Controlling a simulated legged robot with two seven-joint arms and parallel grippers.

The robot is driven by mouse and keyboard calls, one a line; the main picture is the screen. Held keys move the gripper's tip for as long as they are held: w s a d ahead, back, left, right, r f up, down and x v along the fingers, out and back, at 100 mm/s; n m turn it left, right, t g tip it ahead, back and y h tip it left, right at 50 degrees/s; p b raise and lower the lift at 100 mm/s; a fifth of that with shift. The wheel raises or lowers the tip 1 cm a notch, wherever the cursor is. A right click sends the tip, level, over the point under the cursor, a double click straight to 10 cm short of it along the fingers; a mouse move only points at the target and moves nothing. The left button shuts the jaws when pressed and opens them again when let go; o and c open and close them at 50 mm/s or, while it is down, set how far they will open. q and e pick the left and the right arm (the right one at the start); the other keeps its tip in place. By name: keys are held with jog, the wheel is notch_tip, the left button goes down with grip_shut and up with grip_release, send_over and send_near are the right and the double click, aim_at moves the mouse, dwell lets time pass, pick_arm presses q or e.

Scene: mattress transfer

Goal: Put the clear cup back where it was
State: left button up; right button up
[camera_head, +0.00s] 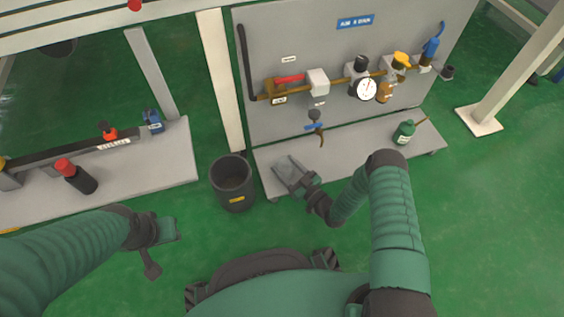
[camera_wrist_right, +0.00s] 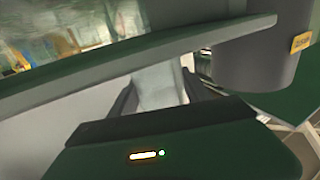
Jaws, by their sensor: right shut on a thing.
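My right gripper (camera_head: 292,177) is at the left front part of the grey bench under the panel. It is shut on the clear cup (camera_head: 289,168), which looks pale and see-through against the grey bench top. In the right wrist view the clear cup (camera_wrist_right: 160,84) shows as a pale, glassy shape between the dark fingers. Its rim and base are hard to make out, and I cannot tell whether it touches the bench. My left gripper (camera_head: 163,248) hangs over the green floor at the left with its fingers apart and nothing between them.
A dark bin (camera_head: 232,184) stands on the floor just left of the grey bench (camera_head: 350,142). A green bottle (camera_head: 404,132) stands on the bench to the right. Pipes, a valve and a gauge (camera_head: 364,89) stick out from the panel above. Another bench (camera_head: 160,168) is at the left.

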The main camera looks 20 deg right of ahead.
jog(key=shift+s+r, duration=0.15)
jog(key=o, duration=1.3)
jog(key=shift+d, duration=0.15)
jog(key=shift+o, duration=1)
